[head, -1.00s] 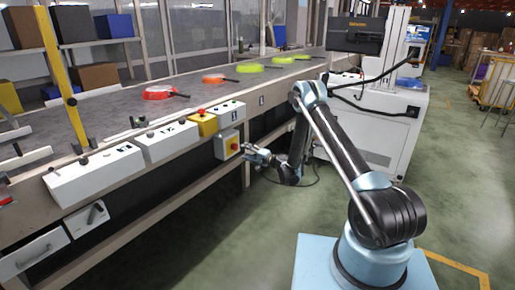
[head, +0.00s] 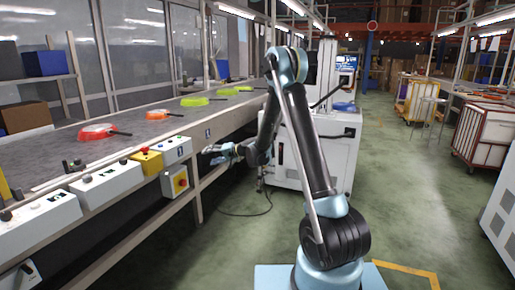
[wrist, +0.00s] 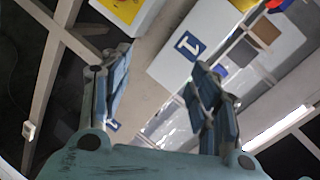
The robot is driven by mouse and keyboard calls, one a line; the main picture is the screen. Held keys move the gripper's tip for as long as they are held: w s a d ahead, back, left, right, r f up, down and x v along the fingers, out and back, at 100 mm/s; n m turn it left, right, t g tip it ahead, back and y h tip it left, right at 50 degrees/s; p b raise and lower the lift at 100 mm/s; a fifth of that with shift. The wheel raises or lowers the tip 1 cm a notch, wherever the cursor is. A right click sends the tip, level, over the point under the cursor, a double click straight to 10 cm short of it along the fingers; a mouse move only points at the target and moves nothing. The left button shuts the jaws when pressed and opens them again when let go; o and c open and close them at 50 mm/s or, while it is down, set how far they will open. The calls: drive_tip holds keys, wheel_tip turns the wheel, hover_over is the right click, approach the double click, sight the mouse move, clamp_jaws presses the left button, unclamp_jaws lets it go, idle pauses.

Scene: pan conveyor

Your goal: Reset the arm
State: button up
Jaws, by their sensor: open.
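My gripper (head: 220,153) hangs at the end of my folded arm, just off the front side of the conveyor (head: 222,121) in the head view. In the wrist view its two fingers (wrist: 162,100) are spread apart with nothing between them. Beyond the fingers the wrist view shows a white control box with a blue label marked 1 (wrist: 188,45) and part of a yellow box (wrist: 122,8). My gripper appears apart from the conveyor frame.
Several pans, including a red one (head: 96,131) and an orange one (head: 159,114), lie on the belt. A yellow box with a red button (head: 147,160) is on the conveyor's front. A white machine (head: 330,150) stands behind my arm. Carts (head: 487,140) stand right; the floor between is clear.

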drive_tip(key=s+d+r+n+g+h, duration=0.1)
drive_tip(key=s+d+r+h, duration=0.2)
drive_tip(key=s+d+r, duration=0.55)
drive_tip(key=s+d+r+h, duration=0.3)
drive_tip(key=s+d, duration=0.9)
drive_tip(key=d, duration=0.1)
drive_tip(key=s+d+f+g+h, duration=0.1)
drive_tip(key=s+d+f+h, duration=0.2)
drive_tip(key=s+d, duration=0.7)
drive_tip(key=s+d+f+g+h, duration=0.1)
drive_tip(key=s+d+f+h, duration=0.3)
drive_tip(key=s+d, duration=0.7)
drive_tip(key=s+f, duration=0.2)
drive_tip(key=s, duration=0.7)
drive_tip(key=shift+d+f+m, duration=0.3)
drive_tip(key=shift+m, duration=0.1)
